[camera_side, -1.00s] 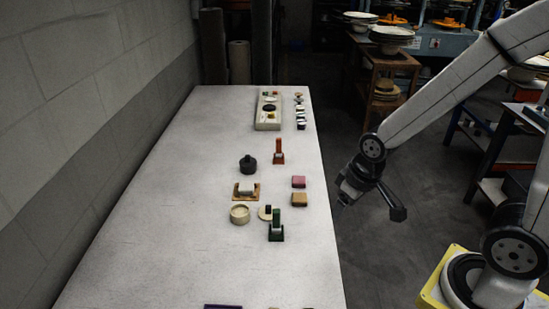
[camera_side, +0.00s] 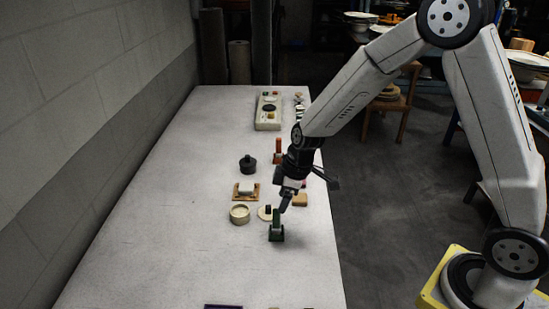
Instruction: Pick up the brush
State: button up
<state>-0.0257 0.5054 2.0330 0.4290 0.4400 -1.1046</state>
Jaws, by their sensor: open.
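No thing on the table is clearly a brush at this size. A white block on a wooden base (camera_side: 246,191) lies left of centre and may be the brush. My gripper (camera_side: 285,204) points down over the table, just above and right of a dark green upright piece on a base (camera_side: 276,229). Its jaws are open and hold nothing that I can see. A tan block (camera_side: 300,200) shows just right of the gripper, and my wrist hides what lies behind it.
A round cream dish (camera_side: 240,214) and a flat cream disc (camera_side: 264,213) lie left of the green piece. A black lidded pot (camera_side: 248,165), an orange upright piece (camera_side: 278,152) and a control box (camera_side: 268,112) stand farther back. The table's left side is clear.

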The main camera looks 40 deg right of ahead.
aim_at(274, 226)
jog(key=shift+w+a+f, duration=0.15)
jog(key=shift+w, duration=0.1)
jog(key=shift+f, duration=0.1)
jog(key=shift+x, duration=1.2)
jog(key=shift+f, duration=0.1)
jog(key=shift+x, duration=2.5)
grip_shut()
